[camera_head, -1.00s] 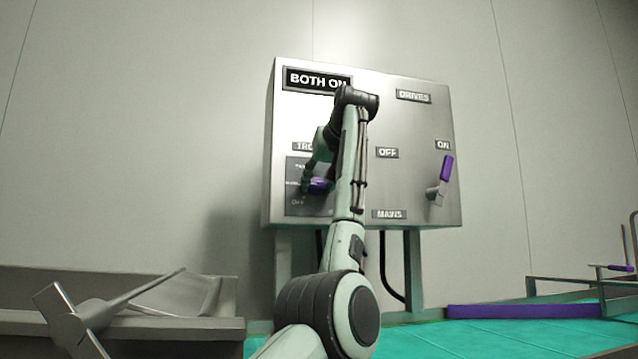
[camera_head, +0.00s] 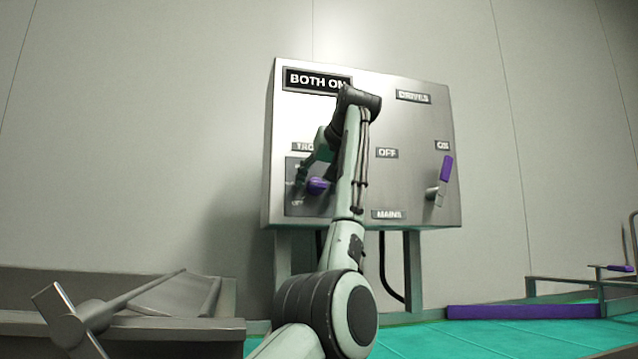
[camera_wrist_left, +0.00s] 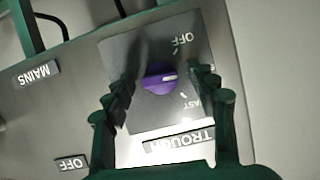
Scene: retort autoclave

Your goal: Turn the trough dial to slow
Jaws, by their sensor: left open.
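The purple trough dial (camera_head: 318,186) sits on a dark plate on the left of the control box, partly behind my left arm. The label at that middle place is hidden behind a finger. My left gripper (camera_head: 306,172) is at the plate. In the wrist view the left gripper (camera_wrist_left: 162,80) is open, one finger on each side of the dial, with visible gaps. My right gripper is not in view.
The grey control box (camera_head: 425,125) also carries a purple-handled mains lever (camera_head: 446,168) beside ON. A sign (camera_head: 314,80) reads BOTH ON. A grey trough-like structure (camera_head: 190,295) stands low left, and a purple bar (camera_head: 522,311) lies low right.

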